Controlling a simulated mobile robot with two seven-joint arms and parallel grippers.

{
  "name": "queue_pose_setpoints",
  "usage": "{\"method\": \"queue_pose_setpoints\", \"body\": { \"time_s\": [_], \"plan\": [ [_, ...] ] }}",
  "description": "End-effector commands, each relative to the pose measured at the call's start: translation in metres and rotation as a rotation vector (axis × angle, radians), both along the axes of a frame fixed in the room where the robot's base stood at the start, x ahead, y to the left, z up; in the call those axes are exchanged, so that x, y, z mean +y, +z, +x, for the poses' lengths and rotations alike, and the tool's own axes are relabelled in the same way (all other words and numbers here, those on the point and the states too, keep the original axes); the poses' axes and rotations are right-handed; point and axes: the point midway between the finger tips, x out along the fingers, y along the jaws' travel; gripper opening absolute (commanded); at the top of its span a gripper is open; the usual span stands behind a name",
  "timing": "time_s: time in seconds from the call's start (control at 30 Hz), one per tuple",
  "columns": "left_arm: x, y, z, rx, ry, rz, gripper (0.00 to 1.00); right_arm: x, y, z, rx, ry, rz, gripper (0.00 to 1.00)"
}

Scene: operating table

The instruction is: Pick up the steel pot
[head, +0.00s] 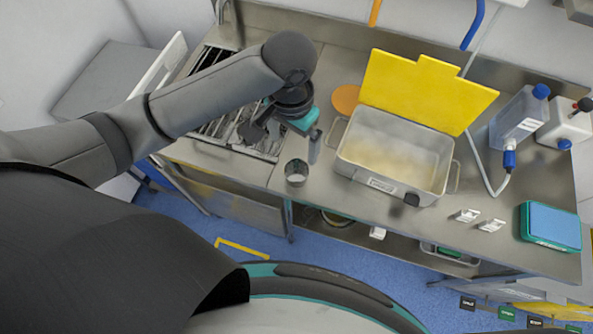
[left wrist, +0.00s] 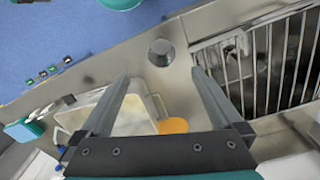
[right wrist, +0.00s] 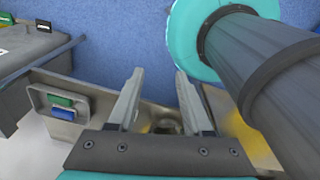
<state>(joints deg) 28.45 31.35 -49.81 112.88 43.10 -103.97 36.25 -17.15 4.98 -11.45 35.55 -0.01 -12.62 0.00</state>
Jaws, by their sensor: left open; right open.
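The steel pot (head: 296,173) is a small round metal vessel standing upright on the steel counter, near its front edge and left of the large basin. It also shows in the left wrist view (left wrist: 160,52), just beyond and between the fingertips. My left gripper (head: 283,142) is open and empty above the counter, behind the pot and apart from it. Its spread fingers show in the left wrist view (left wrist: 160,72). My right gripper (right wrist: 160,72) is open and empty in the right wrist view, low down facing the lower shelf area. It is not visible in the head view.
A large steel basin (head: 385,185) with a raised yellow lid (head: 425,90) stands right of the pot. A slatted drainer (head: 215,130) lies left. A teal-and-blue box (head: 551,226) and bottles (head: 518,118) stand at the right. A tray (right wrist: 85,118) shows in the right wrist view.

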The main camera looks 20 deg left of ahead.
Motion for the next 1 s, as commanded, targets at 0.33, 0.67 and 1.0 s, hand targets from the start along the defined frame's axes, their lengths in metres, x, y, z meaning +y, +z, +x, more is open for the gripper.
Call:
{"method": "queue_pose_setpoints", "body": {
  "time_s": [0.33,0.67,1.0],
  "plan": [
    [0.003,-0.05,0.0,0.011,0.005,0.014,1.0,0.011,-0.01,0.0,0.001,-0.005,0.014,0.5],
    [0.002,-0.097,0.002,0.005,0.003,0.012,1.0,0.008,-0.017,-0.001,0.001,-0.004,0.01,0.5],
    [-0.003,-0.126,0.01,0.006,0.003,0.013,1.0,0.004,-0.024,-0.001,0.001,-0.002,0.006,0.5]
  ]
}}
